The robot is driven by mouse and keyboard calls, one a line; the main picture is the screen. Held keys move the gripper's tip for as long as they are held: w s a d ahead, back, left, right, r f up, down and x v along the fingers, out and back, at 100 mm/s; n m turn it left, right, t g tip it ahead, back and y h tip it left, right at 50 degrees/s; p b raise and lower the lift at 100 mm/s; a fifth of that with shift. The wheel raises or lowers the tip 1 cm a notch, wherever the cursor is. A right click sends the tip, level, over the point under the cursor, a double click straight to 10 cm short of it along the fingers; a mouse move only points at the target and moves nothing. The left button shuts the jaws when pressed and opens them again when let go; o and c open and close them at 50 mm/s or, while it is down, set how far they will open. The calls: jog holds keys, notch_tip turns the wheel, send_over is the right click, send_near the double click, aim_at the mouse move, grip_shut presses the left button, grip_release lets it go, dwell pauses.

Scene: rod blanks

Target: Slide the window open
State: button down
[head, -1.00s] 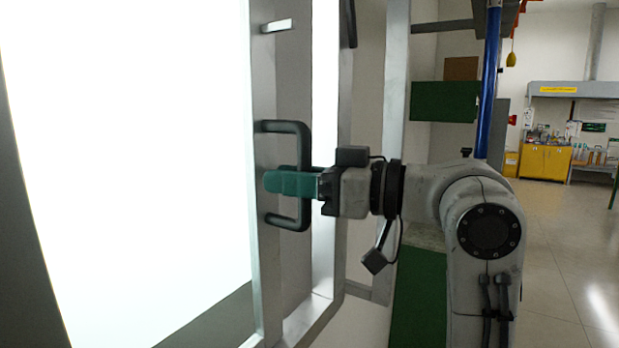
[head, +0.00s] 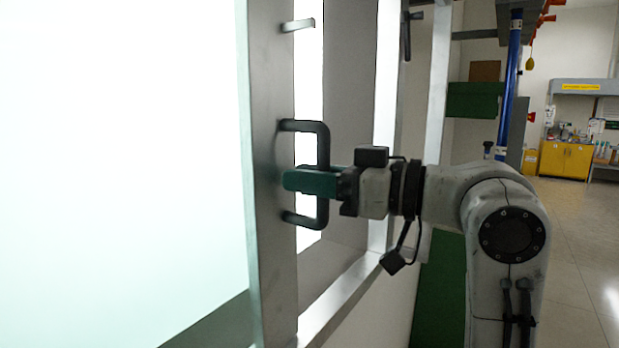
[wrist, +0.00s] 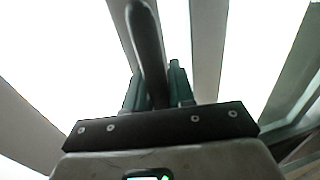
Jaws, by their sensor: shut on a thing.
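The window's pale, bright pane (head: 120,150) fills the left of the head view, edged by a grey metal upright (head: 270,250). A black D-shaped handle (head: 322,140) stands out from this upright. My gripper (head: 294,180) reaches in from the right, its green fingers shut on the handle's vertical bar about midway up. In the wrist view the handle (wrist: 147,45) runs up between the two fingers (wrist: 157,88). The lower part of the bar's grip is partly hidden by the gripper.
A grey fixed frame with a sill (head: 345,295) lies right of the moving upright, with a gap between. A small metal bracket (head: 298,25) sticks out above the handle. A blue pole (head: 510,75) and yellow cabinet (head: 565,160) stand behind; open floor lies at right.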

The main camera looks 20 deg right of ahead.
jog(key=shift+a, duration=0.1)
jog(key=c, duration=1.1)
grip_release()
jog(key=shift+o, duration=0.2)
jog(key=b+v, duration=0.2)
jog(key=v, duration=0.9)
